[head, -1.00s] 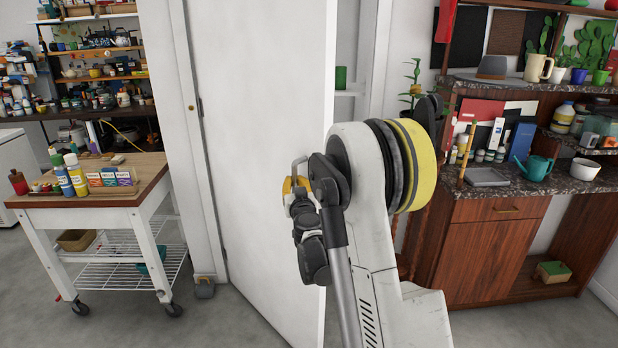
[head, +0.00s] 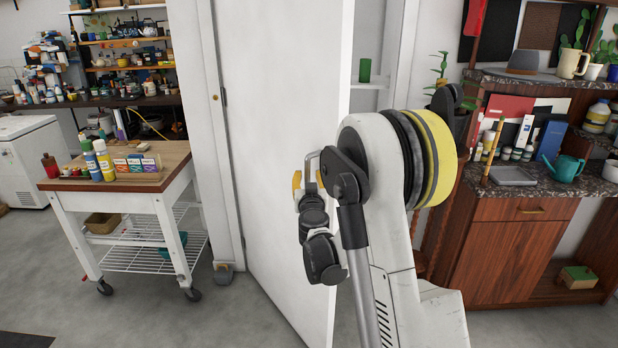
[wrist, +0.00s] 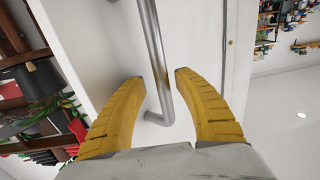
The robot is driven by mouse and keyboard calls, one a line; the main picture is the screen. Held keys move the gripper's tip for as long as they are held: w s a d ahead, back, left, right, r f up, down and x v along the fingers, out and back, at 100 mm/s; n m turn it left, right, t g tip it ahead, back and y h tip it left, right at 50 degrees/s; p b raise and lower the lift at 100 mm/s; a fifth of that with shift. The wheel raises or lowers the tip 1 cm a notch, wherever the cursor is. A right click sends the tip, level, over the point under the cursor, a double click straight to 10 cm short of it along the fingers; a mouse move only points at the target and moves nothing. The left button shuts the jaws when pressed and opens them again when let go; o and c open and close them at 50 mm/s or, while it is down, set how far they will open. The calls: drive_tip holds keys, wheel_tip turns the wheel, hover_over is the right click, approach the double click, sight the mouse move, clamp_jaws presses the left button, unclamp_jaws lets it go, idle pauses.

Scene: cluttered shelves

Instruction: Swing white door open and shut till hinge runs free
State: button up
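The white door (head: 275,120) stands ajar in the middle of the head view, with hinges on its left side and its free edge to the right. A bent grey metal handle (wrist: 155,50) is on its face; part of it also shows in the head view (head: 311,157). My gripper (wrist: 160,79) has its two yellow fingers apart, one on each side of the handle bar. I see gaps between the bar and both fingers in the wrist view.
A white cart (head: 150,192) with paint bottles stands left of the door frame. A grey doorstop-like object (head: 223,272) sits on the floor by the frame. A wooden cabinet (head: 515,245) stands at right, beyond my arm. The floor between cart and door is clear.

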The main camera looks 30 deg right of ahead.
drive_tip(key=v, duration=1.2)
